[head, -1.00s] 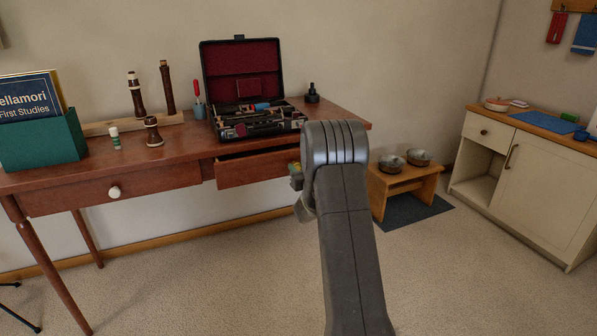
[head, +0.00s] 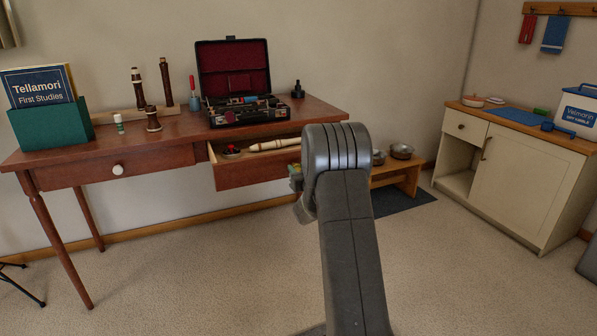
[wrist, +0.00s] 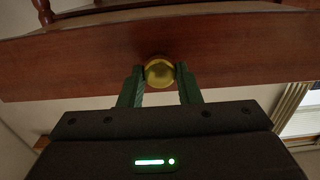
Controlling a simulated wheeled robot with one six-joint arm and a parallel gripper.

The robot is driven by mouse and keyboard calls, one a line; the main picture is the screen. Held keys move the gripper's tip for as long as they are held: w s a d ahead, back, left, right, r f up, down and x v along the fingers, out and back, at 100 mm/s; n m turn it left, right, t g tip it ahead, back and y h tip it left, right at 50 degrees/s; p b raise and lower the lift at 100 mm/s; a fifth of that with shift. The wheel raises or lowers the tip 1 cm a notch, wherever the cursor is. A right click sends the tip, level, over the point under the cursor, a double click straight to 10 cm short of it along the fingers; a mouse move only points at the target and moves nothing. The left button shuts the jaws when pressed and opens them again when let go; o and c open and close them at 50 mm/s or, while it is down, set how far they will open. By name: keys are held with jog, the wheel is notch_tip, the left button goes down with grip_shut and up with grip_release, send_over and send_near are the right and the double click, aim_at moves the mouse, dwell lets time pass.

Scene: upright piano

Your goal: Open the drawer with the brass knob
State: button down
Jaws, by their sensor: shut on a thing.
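The drawer (head: 232,176) at the right of the wooden desk stands partly open in the head view. A cream recorder-like piece and small dark and red items lie inside it. In the wrist view my gripper (wrist: 160,75) is shut on the brass knob (wrist: 160,72), one green finger on each side, in front of the drawer's wooden front (wrist: 80,65). In the head view my arm hides the knob, the right part of the drawer and most of the gripper.
The desk (head: 180,134) also has a left drawer with a white knob (head: 118,170). An open instrument case (head: 232,68) and a green book holder (head: 50,124) stand on top. A low wooden stand with bowls and a cream cabinet (head: 520,180) are to the right. Carpet in front is clear.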

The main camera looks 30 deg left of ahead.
jog(key=c, duration=1.1)
grip_release()
jog(key=p+v, duration=0.2)
jog(key=v, duration=1.1)
jog(key=shift+s+d+p, duration=0.25)
jog(key=shift+p, duration=0.1)
jog(key=b+x, duration=0.2)
jog(key=x, duration=1.1)
jog(key=shift+w+a+b, duration=0.3)
jog(key=shift+b, duration=0.05)
